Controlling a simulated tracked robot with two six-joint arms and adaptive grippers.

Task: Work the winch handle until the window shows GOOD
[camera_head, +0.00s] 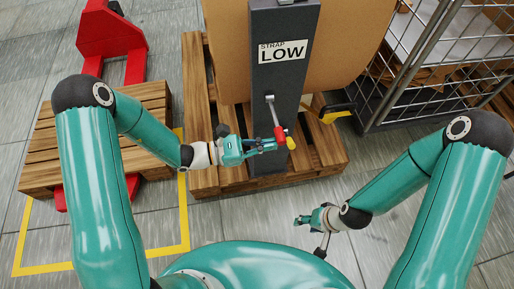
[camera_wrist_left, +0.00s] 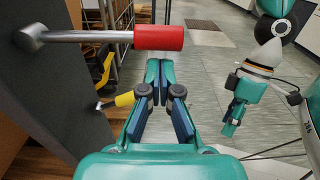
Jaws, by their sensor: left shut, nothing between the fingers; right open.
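The dark grey post (camera_head: 262,100) carries a white window (camera_head: 282,51) that reads STRAP LOW. The winch handle (camera_head: 271,112) is a metal arm on the post's front, hanging down to a red grip (camera_head: 280,135). In the left wrist view the red grip (camera_wrist_left: 158,37) shows above my fingers, apart from them. My left gripper (camera_head: 274,145) is shut and empty, just below and beside the grip; its closed fingers fill the middle of the left wrist view (camera_wrist_left: 160,72). My right gripper (camera_head: 298,220) is open and empty, low over the floor at the right.
A short lever with a yellow tip (camera_head: 291,143) sits close by the red grip. The post stands by a wooden pallet (camera_head: 205,180) and a large cardboard load (camera_head: 345,45). A wire cage (camera_head: 430,60) is at right, a red pallet jack (camera_head: 110,40) at left.

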